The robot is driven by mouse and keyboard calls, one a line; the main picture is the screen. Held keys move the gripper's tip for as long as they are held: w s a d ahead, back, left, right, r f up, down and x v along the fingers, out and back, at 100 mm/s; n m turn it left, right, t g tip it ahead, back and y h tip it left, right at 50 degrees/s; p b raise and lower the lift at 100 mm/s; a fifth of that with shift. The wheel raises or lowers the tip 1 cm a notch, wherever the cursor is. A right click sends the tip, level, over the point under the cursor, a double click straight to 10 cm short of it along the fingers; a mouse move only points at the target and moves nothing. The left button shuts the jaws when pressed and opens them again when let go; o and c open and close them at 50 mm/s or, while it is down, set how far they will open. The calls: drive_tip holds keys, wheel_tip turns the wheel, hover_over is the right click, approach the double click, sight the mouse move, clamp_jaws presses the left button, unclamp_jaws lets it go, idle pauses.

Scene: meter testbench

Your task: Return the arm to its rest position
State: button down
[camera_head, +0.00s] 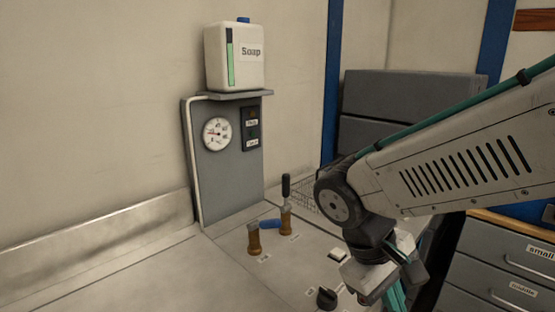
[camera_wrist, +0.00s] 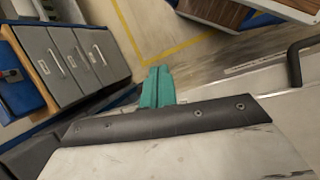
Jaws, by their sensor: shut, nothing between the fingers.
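My gripper shows at the lower right in the head view, its teal fingers (camera_head: 394,293) pointing down beside the testbench and partly hidden by the wrist. In the wrist view the teal fingers (camera_wrist: 157,86) are together with nothing between them. My arm comes in from the right in the head view, bent at a joint over the bench's right side.
The bench top (camera_head: 150,275) carries brass fittings (camera_head: 254,238), a black knob (camera_head: 326,298) and a white switch (camera_head: 338,255). A gauge panel (camera_head: 230,165) with a soap container (camera_head: 234,57) stands behind. Grey drawers (camera_head: 500,260) stand right. Floor (camera_wrist: 135,35) lies beyond the edge.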

drive_tip(key=s+d+r+m+t+y, duration=0.3)
drive_tip(key=s+d+r+m+y, duration=0.1)
drive_tip(key=s+d, duration=0.3)
drive_tip(key=shift+s+d+r+m+y, duration=0.45)
drive_tip(key=shift+d+m, duration=0.2)
drive_tip(key=shift+m, duration=0.25)
drive_tip(key=shift+a, duration=0.15)
